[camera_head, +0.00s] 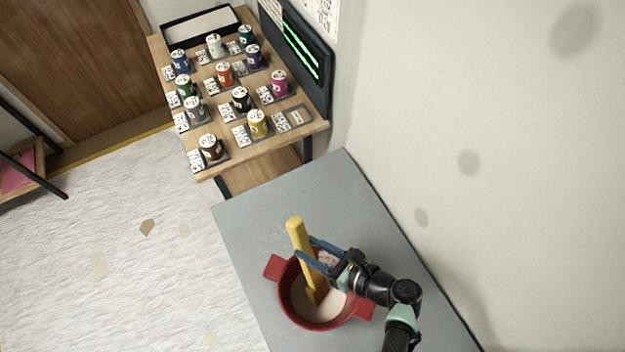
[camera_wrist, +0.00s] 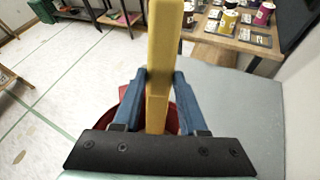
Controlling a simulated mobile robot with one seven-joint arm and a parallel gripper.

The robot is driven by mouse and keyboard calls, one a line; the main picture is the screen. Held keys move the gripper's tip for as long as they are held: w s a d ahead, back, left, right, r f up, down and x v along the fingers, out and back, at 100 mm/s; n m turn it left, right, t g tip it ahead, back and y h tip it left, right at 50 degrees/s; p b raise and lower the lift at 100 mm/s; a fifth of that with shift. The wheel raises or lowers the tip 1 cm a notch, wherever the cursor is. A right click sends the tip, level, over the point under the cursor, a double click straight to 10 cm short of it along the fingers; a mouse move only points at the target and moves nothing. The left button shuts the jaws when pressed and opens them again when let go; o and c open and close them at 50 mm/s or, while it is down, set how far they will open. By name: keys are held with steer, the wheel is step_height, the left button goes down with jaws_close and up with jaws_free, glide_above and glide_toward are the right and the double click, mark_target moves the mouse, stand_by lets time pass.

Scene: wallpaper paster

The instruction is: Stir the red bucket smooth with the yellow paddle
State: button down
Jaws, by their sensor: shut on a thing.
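The red bucket (camera_head: 289,304) stands on the grey table and holds a pale, cream-coloured mix (camera_head: 318,309). The yellow paddle (camera_head: 299,240) leans with its handle up and its lower end inside the bucket, at the mix. My gripper (camera_head: 305,250) is above the bucket, its blue fingers shut on the paddle's handle. In the wrist view the paddle (camera_wrist: 163,60) runs upright between the two blue fingers (camera_wrist: 160,82). The bucket (camera_wrist: 172,118) shows only in part behind them. The paddle's very tip and how smooth the mix is cannot be made out clearly.
The grey table (camera_head: 262,215) has free room behind the bucket. A wooden stand (camera_head: 205,172) beyond it holds several small coloured pots on cards and a dark screen (camera_head: 300,52). A pale wall (camera_head: 480,200) borders the table on the right.

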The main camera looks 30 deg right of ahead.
mark_target(303, 234)
steer(key=r+p, duration=0.1)
steer(key=w+r+p, duration=0.1)
steer(key=r, duration=0.1)
steer(key=r+p, duration=0.1)
steer(key=shift+w+r, duration=0.25)
steer(key=shift+w, duration=0.1)
steer(key=shift+w+a+r, duration=0.1)
steer(key=shift+w+r, duration=0.75)
steer(key=shift+r, duration=1.15)
steer(key=shift+w+r, duration=0.85)
steer(key=shift+r, duration=1.1)
steer(key=shift+w+a+r, duration=0.1)
steer(key=shift+w+r, duration=0.75)
steer(key=shift+r, duration=1.15)
step_height(303, 234, up, 5)
